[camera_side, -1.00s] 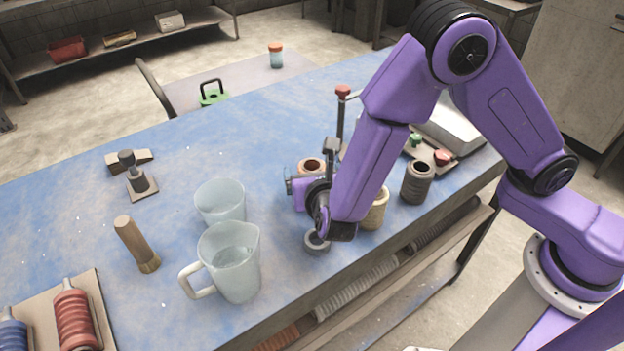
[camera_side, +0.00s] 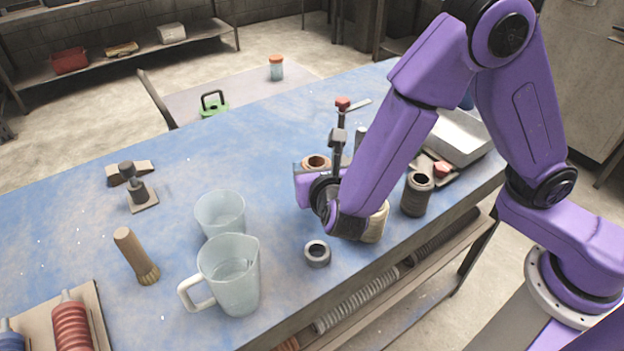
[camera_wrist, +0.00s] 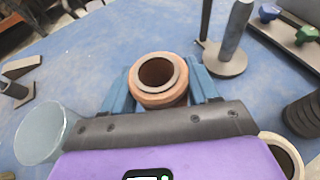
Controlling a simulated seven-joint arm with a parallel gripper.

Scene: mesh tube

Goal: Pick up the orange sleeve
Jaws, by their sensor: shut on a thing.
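The orange sleeve (camera_wrist: 158,92) is a short, hollow, orange-brown tube with a dark bore, seen from above between two blue fingers in the wrist view. In the side view its open top (camera_side: 316,161) shows above my gripper, and the rest is hidden behind my wrist. My gripper (camera_wrist: 160,88) is shut on the sleeve, one finger on each side. Whether the sleeve's bottom touches the table cannot be told.
A beige sleeve (camera_side: 376,222) stands close beside my wrist, and a dark ribbed sleeve (camera_side: 417,195) is farther right. A grey ring (camera_side: 317,253) lies in front. A clear cup (camera_side: 220,213) and jug (camera_side: 230,275) stand left. A post with a red knob (camera_side: 342,104) rises behind.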

